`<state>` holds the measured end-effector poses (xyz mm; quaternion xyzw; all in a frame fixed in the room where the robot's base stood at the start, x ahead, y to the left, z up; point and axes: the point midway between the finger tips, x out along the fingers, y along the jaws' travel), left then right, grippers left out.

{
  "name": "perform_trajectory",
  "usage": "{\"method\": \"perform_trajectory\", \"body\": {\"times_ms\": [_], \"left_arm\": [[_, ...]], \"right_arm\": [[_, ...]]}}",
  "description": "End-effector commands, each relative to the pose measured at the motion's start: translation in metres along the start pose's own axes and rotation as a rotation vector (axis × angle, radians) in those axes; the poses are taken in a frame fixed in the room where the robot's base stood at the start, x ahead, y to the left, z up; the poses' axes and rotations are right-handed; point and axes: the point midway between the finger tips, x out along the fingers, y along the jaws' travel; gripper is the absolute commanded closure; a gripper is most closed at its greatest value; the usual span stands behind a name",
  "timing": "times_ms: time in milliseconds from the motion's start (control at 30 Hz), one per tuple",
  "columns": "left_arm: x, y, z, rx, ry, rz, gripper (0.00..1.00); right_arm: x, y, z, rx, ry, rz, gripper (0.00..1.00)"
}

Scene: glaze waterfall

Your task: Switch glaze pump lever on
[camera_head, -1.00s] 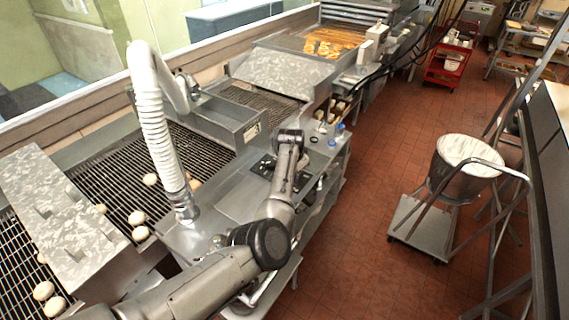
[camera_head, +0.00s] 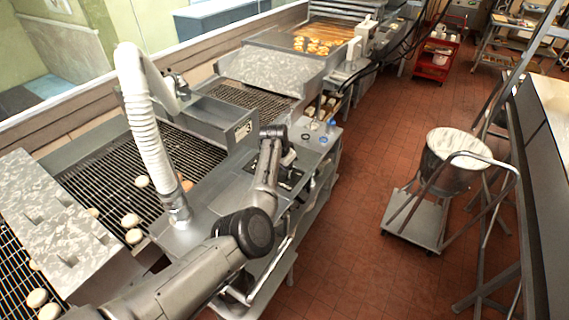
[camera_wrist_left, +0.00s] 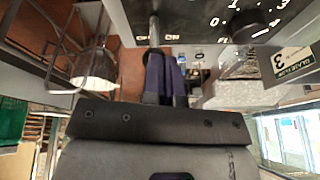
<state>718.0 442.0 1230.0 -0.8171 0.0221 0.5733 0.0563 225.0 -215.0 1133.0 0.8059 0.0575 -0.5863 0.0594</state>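The glaze pump lever (camera_wrist_left: 154,28) is a thin metal rod in the left wrist view. It stands against a black control panel (camera_wrist_left: 205,14) with white lettering and digits. The fingers of my left gripper (camera_wrist_left: 166,75) look close together, right at the rod's lower end. Whether they touch the lever is hard to tell. In the head view, my left gripper (camera_head: 272,133) is over the black panel (camera_head: 287,177) on the metal stand. My arm hides part of that panel, and the lever cannot be made out there. My right gripper is not in view.
A white ribbed hose (camera_head: 147,130) rises left of my arm. Conveyor grates (camera_head: 110,180) carry several pale dough pieces. Small blue-capped items (camera_head: 331,124) stand behind the panel. A wheeled bucket cart (camera_head: 415,220) is on the right. The red tiled floor (camera_head: 345,230) between is clear.

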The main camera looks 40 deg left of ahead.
Motion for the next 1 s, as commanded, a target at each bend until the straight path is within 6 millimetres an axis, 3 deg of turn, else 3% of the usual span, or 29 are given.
{"method": "perform_trajectory", "body": {"times_ms": [1000], "left_arm": [[-0.0034, 0.0013, -0.0006, 0.002, -0.004, 0.003, 1.0]], "right_arm": [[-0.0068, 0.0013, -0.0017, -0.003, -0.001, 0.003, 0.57]]}}
